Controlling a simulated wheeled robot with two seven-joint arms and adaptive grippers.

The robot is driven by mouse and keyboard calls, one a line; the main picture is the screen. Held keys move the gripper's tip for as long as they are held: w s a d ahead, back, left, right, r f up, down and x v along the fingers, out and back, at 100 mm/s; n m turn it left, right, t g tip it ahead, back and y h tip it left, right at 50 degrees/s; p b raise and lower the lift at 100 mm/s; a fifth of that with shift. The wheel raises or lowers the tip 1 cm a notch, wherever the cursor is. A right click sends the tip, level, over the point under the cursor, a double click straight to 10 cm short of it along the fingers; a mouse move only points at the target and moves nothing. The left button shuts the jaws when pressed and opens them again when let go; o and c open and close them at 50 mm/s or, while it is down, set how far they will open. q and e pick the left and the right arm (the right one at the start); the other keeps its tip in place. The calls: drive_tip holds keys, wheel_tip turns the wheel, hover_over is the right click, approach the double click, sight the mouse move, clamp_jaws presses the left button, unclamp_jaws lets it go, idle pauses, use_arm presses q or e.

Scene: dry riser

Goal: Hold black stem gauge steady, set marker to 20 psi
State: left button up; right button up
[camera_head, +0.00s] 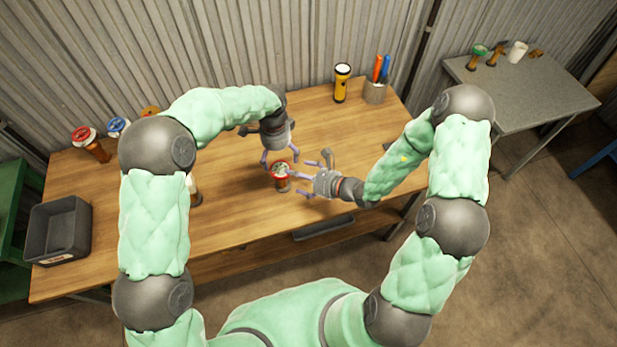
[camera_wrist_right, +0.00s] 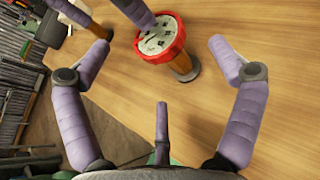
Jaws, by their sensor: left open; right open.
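A gauge (camera_head: 281,180) with a red rim and pale dial stands on the wooden table, between my two grippers. In the right wrist view the gauge (camera_wrist_right: 160,40) shows its dial face, a brown-orange stem and a dark base; I see no black stem. My left gripper (camera_head: 277,160) is open above and behind the gauge; its purple fingers are close to the rim, and I cannot tell if they touch. My right gripper (camera_head: 303,182) is open at the gauge's right side, its fingers spread toward it with nothing gripped. The marker's setting is too small to read.
A red-topped gauge (camera_head: 83,134) and a blue-topped one (camera_head: 118,125) stand at the left. A grey bin (camera_head: 58,230) sits front left. A yellow flashlight (camera_head: 342,85) and a tool cup (camera_head: 376,93) stand at the back. A side table (camera_head: 530,90) is at right.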

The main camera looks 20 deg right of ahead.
sight(282, 169)
drive_tip(key=x, duration=0.8)
drive_tip(key=c, duration=1.4)
drive_tip(key=o, duration=1.4)
drive_tip(key=shift+s+d, duration=0.1)
drive_tip(key=v, duration=1.2)
